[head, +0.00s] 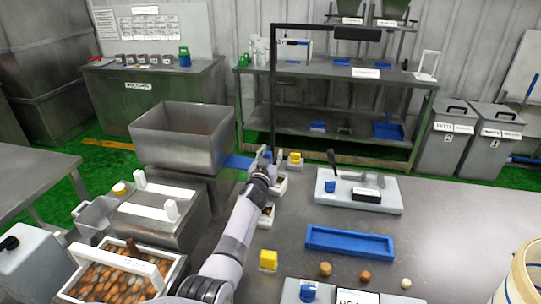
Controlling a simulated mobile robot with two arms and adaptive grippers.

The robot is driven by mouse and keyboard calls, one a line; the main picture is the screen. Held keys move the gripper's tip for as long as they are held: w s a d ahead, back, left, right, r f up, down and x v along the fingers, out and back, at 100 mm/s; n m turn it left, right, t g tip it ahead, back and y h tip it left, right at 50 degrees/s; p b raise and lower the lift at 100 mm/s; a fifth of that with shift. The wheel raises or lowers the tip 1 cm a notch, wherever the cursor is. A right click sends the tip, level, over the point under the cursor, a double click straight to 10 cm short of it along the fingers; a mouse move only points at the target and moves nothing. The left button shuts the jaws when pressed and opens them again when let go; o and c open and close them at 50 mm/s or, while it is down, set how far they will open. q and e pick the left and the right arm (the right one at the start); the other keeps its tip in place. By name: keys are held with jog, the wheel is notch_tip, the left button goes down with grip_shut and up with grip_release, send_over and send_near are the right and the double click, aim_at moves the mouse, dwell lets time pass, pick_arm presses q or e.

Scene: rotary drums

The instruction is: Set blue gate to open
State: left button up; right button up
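A flat blue piece (238,162), which looks like the blue gate, lies at the right side of the grey metal bin (183,136). My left arm reaches up from the bottom of the head view, and my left gripper (264,154) is at the right end of the blue piece. The gripper is small and partly hidden by its own wrist. I cannot tell whether its fingers are open or shut, or whether they touch the blue piece. My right gripper is not in view.
Yellow-topped blocks stand close by, one behind the gripper (295,158) and one right of my forearm (268,260). A thin black post (273,90) rises behind the gripper. A blue tray (350,242) and a white board with tools (325,201) lie to the right.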

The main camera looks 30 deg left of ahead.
pick_arm(q)
jog(key=shift+a+r, duration=0.35)
jog(key=shift+r, duration=0.4)
jog(key=r, duration=0.8)
jog(key=shift+d+r, duration=0.25)
jog(key=shift+f, duration=0.1)
